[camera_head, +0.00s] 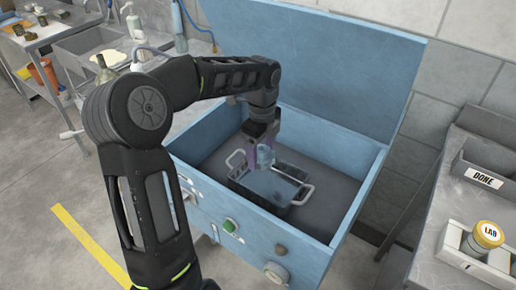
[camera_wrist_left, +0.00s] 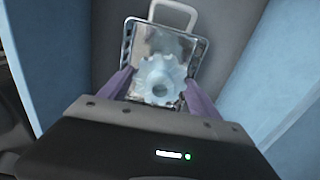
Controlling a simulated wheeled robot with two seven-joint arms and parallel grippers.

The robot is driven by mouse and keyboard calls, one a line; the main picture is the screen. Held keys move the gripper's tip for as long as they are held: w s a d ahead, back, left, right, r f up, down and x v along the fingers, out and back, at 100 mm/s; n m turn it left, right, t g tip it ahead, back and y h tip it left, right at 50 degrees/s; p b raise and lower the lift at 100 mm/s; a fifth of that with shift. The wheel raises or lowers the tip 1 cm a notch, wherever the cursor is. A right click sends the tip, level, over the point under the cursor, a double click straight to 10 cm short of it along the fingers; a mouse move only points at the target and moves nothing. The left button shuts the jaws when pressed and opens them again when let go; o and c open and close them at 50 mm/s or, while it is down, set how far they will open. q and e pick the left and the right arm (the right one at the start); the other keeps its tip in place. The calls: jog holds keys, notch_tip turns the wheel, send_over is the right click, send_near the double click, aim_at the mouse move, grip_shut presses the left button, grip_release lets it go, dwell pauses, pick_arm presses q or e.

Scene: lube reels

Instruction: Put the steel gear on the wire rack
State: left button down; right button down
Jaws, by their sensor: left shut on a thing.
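The steel gear (camera_wrist_left: 160,80) is pale grey-blue and toothed. My left gripper (camera_wrist_left: 158,90) is shut on it, with a purple finger on each side. In the head view the gear (camera_head: 265,156) is between the fingers of my left gripper (camera_head: 262,145), inside the blue open-lidded washer. Below it is a wire basket (camera_head: 241,175) with pale handles, holding what looks like liquid or a shiny floor. Whether the gear touches the basket, I cannot tell. The wire rack is not clearly identifiable in these views. My right gripper is not in view.
The washer's walls (camera_head: 345,200) surround the gripper, and its raised lid (camera_head: 320,60) stands behind. At right, a counter holds a grey bin marked DONE (camera_head: 485,178) and a yellow-lidded LAB jar (camera_head: 488,235). A sink bench (camera_head: 90,45) stands at the upper left.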

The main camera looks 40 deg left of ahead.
pick_arm(q)
jog(key=w+d+n, duration=0.1)
jog(key=d+n, duration=0.4)
jog(key=w+d+r+n, duration=0.1)
jog(key=d+n, duration=0.4)
jog(key=w+d+r+n, duration=0.1)
jog(key=w+d+n, duration=0.1)
jog(key=d+n, duration=0.3)
jog(key=shift+d+n, duration=0.25)
jog(key=shift+n, duration=0.15)
jog(key=shift+d+n, duration=0.8)
jog(key=shift+n, duration=0.1)
